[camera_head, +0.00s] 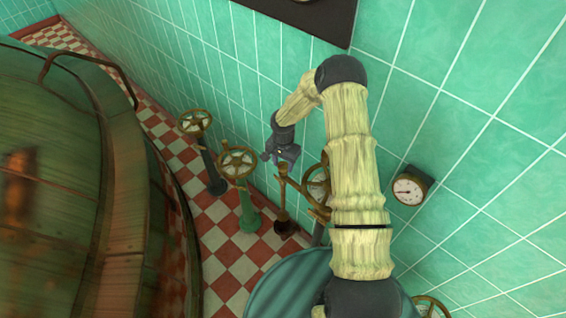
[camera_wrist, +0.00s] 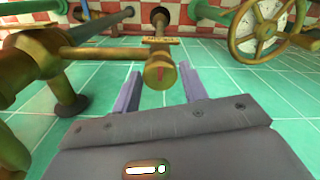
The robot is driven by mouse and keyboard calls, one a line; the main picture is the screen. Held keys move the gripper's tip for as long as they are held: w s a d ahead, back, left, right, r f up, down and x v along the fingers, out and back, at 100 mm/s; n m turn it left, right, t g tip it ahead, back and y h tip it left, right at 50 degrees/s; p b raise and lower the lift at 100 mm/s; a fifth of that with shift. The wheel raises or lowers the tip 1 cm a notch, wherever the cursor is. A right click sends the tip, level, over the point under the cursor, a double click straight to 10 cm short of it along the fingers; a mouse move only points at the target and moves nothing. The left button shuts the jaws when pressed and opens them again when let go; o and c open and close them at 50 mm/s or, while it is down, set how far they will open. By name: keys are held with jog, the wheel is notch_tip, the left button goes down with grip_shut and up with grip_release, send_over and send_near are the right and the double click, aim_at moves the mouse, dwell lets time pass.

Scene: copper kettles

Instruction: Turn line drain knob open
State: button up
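A brass round-ended knob (camera_wrist: 159,77) with a red mark on its end face shows in the middle of the wrist view. It sits at the near end of a brass stem with a small label plate (camera_wrist: 160,41), whose lettering I cannot read. My gripper (camera_wrist: 159,69) has its two purple-grey fingers apart, one on each side of the knob in the picture. I see gaps on both sides, and I cannot tell how deep the knob lies between the fingers. In the head view my gripper (camera_head: 280,156) is above a brass upright fitting (camera_head: 283,205); the knob cannot be made out there.
A spoked handwheel (camera_wrist: 265,28) is to the right in the wrist view, and thick brass pipes (camera_wrist: 35,58) are on the left. The head view shows handwheels on stands (camera_head: 238,163) (camera_head: 195,122), a gauge (camera_head: 409,190) on the tiled wall, and a large kettle (camera_head: 60,210) at left.

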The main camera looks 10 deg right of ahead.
jog(key=c, duration=0.6)
jog(key=shift+o, duration=0.2)
jog(key=shift+n, duration=0.3)
jog(key=n+b, duration=0.1)
jog(key=n, duration=0.2)
jog(key=n+b, duration=0.1)
jog(key=n, duration=0.2)
jog(key=shift+n, duration=0.4)
jog(key=n, duration=0.5)
jog(key=shift+w+r+n, duration=0.1)
jog(key=shift+n, duration=0.2)
jog(key=n, duration=0.4)
jog(key=shift+n, duration=0.4)
